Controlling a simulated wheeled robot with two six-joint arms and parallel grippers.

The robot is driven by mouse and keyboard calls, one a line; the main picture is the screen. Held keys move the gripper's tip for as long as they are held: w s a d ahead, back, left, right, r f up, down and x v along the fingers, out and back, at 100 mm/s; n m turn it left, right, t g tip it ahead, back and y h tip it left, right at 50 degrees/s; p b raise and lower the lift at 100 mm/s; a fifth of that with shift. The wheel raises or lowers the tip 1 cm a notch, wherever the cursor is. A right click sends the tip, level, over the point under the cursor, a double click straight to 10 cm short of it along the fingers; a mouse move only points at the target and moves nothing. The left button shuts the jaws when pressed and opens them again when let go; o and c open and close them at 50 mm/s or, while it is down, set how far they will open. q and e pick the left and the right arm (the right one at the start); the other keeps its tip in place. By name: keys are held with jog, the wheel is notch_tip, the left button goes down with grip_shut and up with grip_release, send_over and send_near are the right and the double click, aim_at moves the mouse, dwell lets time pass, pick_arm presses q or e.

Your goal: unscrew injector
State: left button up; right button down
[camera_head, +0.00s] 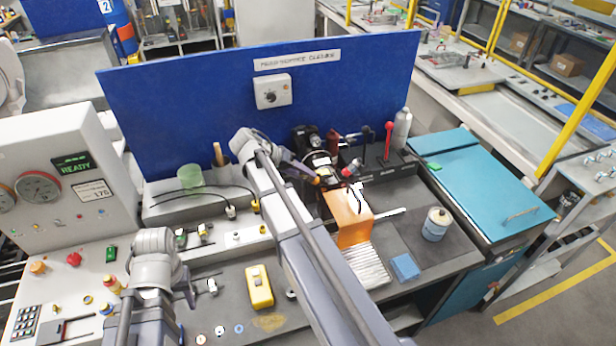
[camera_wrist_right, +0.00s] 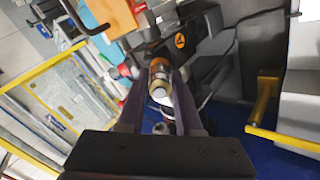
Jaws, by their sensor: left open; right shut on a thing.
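My right gripper (camera_wrist_right: 163,92) is shut on a brass and cream cylindrical part, which looks like the injector (camera_wrist_right: 160,88), in the right wrist view. The part lies between the two dark fingers. It points toward a dark machine body with an orange round label (camera_wrist_right: 180,41). In the head view my right gripper (camera_head: 316,178) is at the dark fixture behind the orange block (camera_head: 349,215), and the held part is mostly hidden there. I cannot tell whether its thread is engaged. My left gripper (camera_head: 202,287) is open and empty above the bench at the left, away from the fixture.
A yellow device (camera_head: 259,287) lies on the bench between my arms. A red-knobbed lever (camera_head: 388,140) and a grey bottle (camera_head: 402,128) stand right of the fixture. The blue panel (camera_head: 200,100) closes off the back.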

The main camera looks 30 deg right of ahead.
jog(key=n, duration=1.2)
jog(key=n, duration=0.3)
jog(key=shift+n, duration=0.3)
jog(key=n, duration=0.7)
jog(key=shift+n, duration=0.7)
